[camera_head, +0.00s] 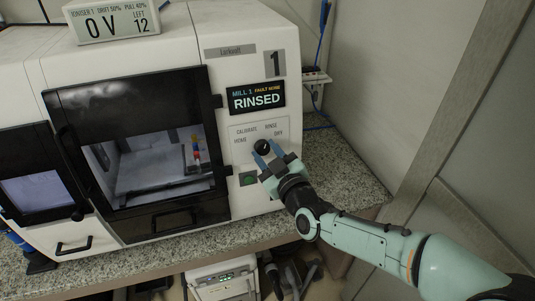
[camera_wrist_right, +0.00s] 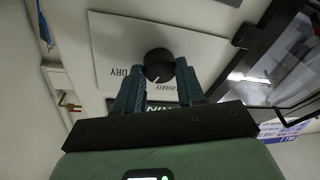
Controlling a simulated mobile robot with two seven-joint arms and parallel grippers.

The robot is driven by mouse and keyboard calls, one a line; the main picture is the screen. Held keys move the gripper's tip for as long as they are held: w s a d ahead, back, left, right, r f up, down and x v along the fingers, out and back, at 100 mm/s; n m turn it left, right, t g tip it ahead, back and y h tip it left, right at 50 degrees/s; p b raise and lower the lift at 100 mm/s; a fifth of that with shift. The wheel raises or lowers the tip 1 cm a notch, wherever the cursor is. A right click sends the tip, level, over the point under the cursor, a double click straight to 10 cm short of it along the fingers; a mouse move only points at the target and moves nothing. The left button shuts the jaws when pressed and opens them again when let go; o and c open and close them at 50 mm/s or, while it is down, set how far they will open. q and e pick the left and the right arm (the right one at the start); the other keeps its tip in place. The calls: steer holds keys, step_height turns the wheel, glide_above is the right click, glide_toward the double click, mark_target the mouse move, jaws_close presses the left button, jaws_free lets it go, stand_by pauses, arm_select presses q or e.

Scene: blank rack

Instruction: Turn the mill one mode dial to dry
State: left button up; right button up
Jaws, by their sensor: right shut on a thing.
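Mill 1 is a white machine with a panel of printed mode labels and a black round mode dial (camera_head: 262,147). DRY is printed to the dial's right in the head view. My right gripper (camera_head: 269,156) is at the dial, its blue fingers shut on it. In the right wrist view the dial (camera_wrist_right: 159,65) sits between the fingertips (camera_wrist_right: 160,80). Its white mark points down and slightly left there, between the DRY and CALIBRATE lettering; a finger hides part of the labels. The mill display (camera_head: 257,97) reads RINSED. My left gripper is not in view.
A green button (camera_head: 248,179) sits below the dial. The mill's dark-framed window door (camera_head: 140,100) is shut, left of the panel. The speckled counter (camera_head: 345,175) is clear at right. A wall outlet with blue cables (camera_head: 316,77) is behind.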

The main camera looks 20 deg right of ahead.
steer(key=shift+f+m+b, duration=0.2)
steer(key=shift+m+b, duration=0.4)
steer(key=shift+b, duration=0.1)
steer(key=shift+m+t+h+b, duration=0.3)
steer(key=shift+m+b, duration=0.8)
steer(key=shift+m, duration=0.1)
steer(key=m+b, duration=0.1)
steer(key=m, duration=0.1)
steer(key=shift+a+m+h, duration=0.1)
steer(key=shift+m+h, duration=0.3)
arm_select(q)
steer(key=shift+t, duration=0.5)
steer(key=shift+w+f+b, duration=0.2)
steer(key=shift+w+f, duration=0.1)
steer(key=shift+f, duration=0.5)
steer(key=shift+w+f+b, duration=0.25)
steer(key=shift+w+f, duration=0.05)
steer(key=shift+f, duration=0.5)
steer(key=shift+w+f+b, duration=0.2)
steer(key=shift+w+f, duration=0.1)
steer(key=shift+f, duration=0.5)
arm_select(e)
steer(key=shift+m+t+h, duration=0.3)
steer(key=shift+m, duration=1.1)
steer(key=o, duration=1)
steer(key=shift+o, duration=0.2)
steer(key=shift+s, duration=0.15)
